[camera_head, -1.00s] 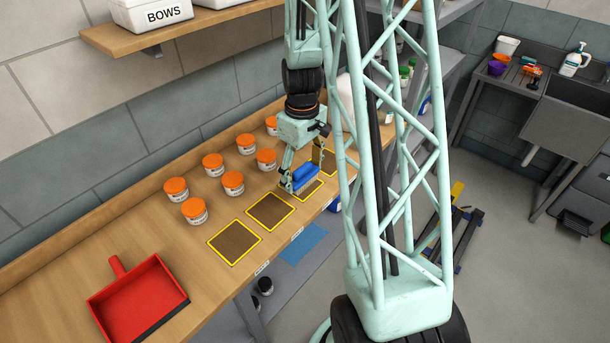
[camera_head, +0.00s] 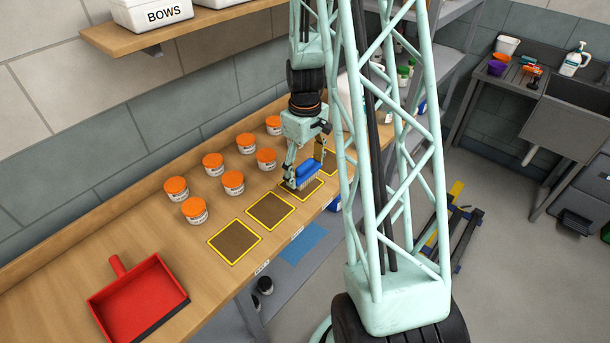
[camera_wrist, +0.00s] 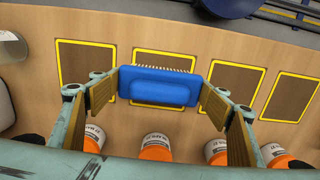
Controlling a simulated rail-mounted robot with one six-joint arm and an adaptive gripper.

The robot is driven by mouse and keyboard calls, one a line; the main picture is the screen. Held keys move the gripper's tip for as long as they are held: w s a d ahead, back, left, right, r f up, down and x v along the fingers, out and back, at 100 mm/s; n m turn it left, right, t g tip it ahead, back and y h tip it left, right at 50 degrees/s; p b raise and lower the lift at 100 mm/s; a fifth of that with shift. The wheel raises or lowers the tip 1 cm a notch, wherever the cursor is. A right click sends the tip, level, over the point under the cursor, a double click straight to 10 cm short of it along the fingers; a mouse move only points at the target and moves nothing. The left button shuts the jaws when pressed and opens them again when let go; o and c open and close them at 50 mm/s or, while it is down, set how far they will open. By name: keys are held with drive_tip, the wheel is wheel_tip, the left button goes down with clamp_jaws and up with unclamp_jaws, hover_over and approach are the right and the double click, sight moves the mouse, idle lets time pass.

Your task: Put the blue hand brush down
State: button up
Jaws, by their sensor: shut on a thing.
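The blue hand brush (camera_head: 307,171) is between the fingers of my gripper (camera_head: 303,176), which is shut on it. In the wrist view the blue brush (camera_wrist: 160,88) lies crosswise between the two fingertips, with pale bristles showing along its far edge. It covers part of a yellow-edged brown square (camera_wrist: 164,62) on the wooden bench. In the head view the brush is at or just above the square (camera_head: 312,187); I cannot tell whether its bristles touch the bench.
Several white jars with orange lids (camera_head: 233,182) stand behind the squares. Other yellow-edged squares (camera_head: 270,211) lie empty along the bench (camera_head: 215,290). A red dustpan (camera_head: 138,296) lies at the near left. A shelf with a BOWS box (camera_head: 150,14) hangs above.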

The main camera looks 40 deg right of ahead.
sight(305, 164)
drive_tip(key=shift+f, duration=1.05)
drive_tip(key=shift+f, duration=0.1)
drive_tip(key=o, duration=1.1)
drive_tip(key=shift+c, duration=0.2)
drive_tip(key=shift+r+p, duration=0.4)
drive_tip(key=shift+r, duration=5.75)
drive_tip(key=shift+a+r, duration=0.1)
